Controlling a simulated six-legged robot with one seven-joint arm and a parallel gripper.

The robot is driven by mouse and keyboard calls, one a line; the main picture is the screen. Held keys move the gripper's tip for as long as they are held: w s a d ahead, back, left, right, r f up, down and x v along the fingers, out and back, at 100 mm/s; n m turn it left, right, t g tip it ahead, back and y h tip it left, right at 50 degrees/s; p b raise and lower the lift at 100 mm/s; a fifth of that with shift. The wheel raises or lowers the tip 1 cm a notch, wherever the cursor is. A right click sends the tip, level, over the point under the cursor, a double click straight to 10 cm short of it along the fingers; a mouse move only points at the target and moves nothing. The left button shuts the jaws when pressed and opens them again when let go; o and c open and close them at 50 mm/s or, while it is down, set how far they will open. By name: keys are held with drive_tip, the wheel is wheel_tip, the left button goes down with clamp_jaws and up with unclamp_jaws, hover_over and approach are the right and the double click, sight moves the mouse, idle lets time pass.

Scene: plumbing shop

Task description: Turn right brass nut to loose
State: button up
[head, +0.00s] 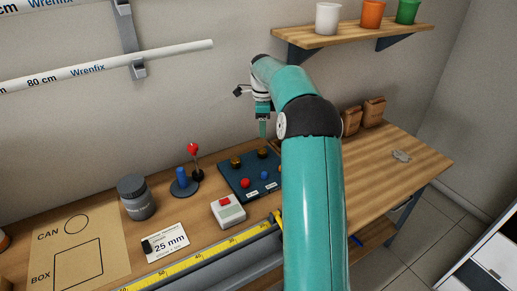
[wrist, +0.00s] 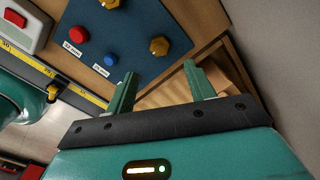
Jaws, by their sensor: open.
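A dark blue board (head: 233,182) lies on the bench with two brass nuts at its back. The right brass nut (head: 263,152) is close below my gripper (head: 262,130) in the head view. In the wrist view, the right brass nut (wrist: 159,45) shows whole, just beyond the gap between my fingertips (wrist: 160,69). My gripper is open and empty, with nothing between its two green fingers. The left brass nut (head: 236,162) sits beside it, and in the wrist view it (wrist: 108,3) is cut by the top edge.
A red knob (wrist: 78,34) and a blue knob (wrist: 110,59) sit on the board in front of the nuts. A red-topped box (head: 228,210), a red-balled lever (head: 194,151) and a blue-handled piece (head: 183,180) stand near.

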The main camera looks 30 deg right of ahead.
sight(262, 150)
wheel_tip(262, 150, down, 9)
drive_tip(key=shift+s+f, duration=0.15)
drive_tip(key=shift+f, duration=0.5)
drive_tip(key=shift+a, duration=0.1)
drive_tip(key=c, duration=1)
